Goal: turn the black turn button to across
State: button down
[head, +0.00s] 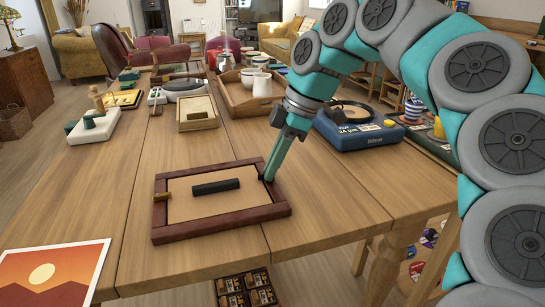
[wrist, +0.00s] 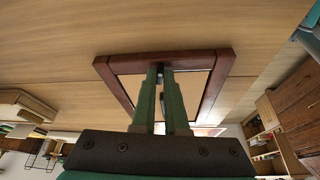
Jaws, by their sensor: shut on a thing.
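A picture frame with a dark reddish wooden rim (head: 205,228) and a tan back panel (head: 232,205) lies on the table. The small black turn button (head: 262,177) is at the frame's right side, mostly hidden by my fingers. My gripper (head: 269,174) reaches down to that side and is shut on the button. In the wrist view the green fingers (wrist: 160,82) come together at the frame's rim, with a small dark bit of the button (wrist: 160,71) between the tips. Which way the button points cannot be told.
A black bar (head: 215,187) lies on the panel, and a brown wooden turn button (head: 162,196) sits at the left rim. A sunset picture (head: 50,275) is at front left. A blue record player (head: 360,132), wooden tray (head: 238,95) and small box (head: 197,117) stand behind.

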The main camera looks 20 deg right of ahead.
jog(key=shift+w+n+g+p, duration=0.1)
jog(key=shift+n+g+p, duration=0.35)
jog(key=shift+n, duration=0.65)
jog(key=c, duration=0.9)
grip_release()
jog(key=shift+c, duration=0.2)
jog(key=p+v, duration=0.3)
jog(key=v, duration=0.4)
jog(key=shift+r+p, duration=0.35)
jog(key=shift+r, duration=0.05)
